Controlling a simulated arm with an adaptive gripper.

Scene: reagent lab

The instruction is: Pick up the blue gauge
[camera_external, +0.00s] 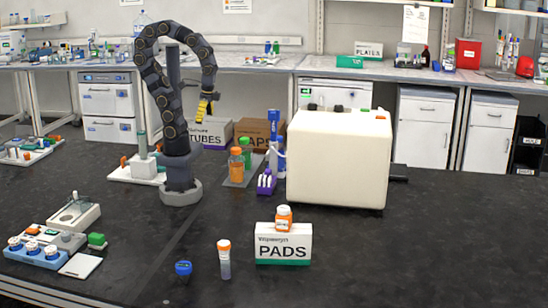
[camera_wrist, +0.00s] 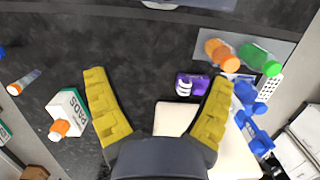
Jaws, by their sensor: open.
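A small round blue object (camera_external: 183,268), which looks like the blue gauge, sits on the black bench at the front, left of an orange-capped tube (camera_external: 224,258). In the wrist view only a sliver of blue (camera_wrist: 2,53) shows at the left edge, probably the same object. My gripper (camera_external: 207,104) is raised high above the bench, well behind the blue object, with yellow fingers pointing down. In the wrist view my gripper (camera_wrist: 160,80) is open, fingers wide apart, with nothing held between them.
A PADS box (camera_external: 283,245) with an orange-capped bottle (camera_external: 284,218) on top stands right of the tube. A large cream block (camera_external: 338,160), a purple rack (camera_external: 266,183) and orange and green bottles stand behind. Blue-white vials (camera_external: 33,250) are at left. The front right bench is clear.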

